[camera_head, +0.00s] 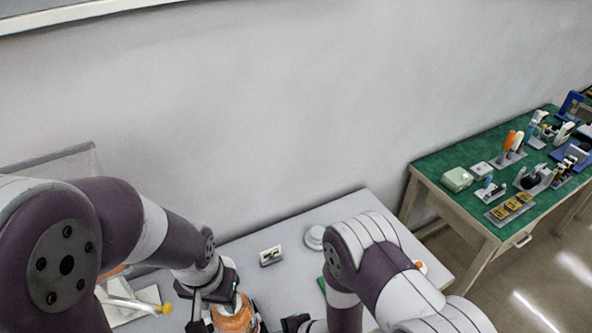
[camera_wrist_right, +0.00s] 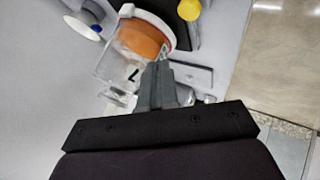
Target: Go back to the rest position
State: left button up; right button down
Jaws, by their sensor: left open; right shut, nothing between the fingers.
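A canister with an orange top (camera_head: 233,319) stands at the bottom of the head view, cut off by the frame edge. It also shows in the right wrist view as a clear body with an orange lid (camera_wrist_right: 142,40). My left gripper (camera_head: 218,308) is open, down at the canister; I cannot tell whether its fingers touch it. My right gripper (camera_wrist_right: 157,84) is shut and empty, its tips just in front of the canister in the wrist view. In the head view only a dark part of it shows, right of the canister, mostly hidden by my right arm.
The grey table (camera_head: 285,235) is mostly clear behind the canister. A yellow-tipped part (camera_head: 164,309) is at left. A green bench (camera_head: 470,165) with tools stands at right, beyond a floor gap.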

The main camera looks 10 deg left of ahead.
jog(key=s+d+f+m+g+h, duration=0.1)
jog(key=s+d+f+m+h, duration=0.1)
jog(key=d+m+h, duration=0.6)
pick_arm(q)
notch_tip(320, 180, down, 4)
jog(key=b, duration=0.4)
jog(key=shift+s+f, duration=0.1)
jog(key=shift+f, duration=0.1)
grip_shut()
pick_arm(e)
jog(key=d+r+m+h, duration=0.1)
jog(key=d+r+m, duration=1.5)
jog(key=d+r, duration=0.2)
jog(key=shift+s+d+r, duration=0.4)
jog(key=shift+r, duration=0.35)
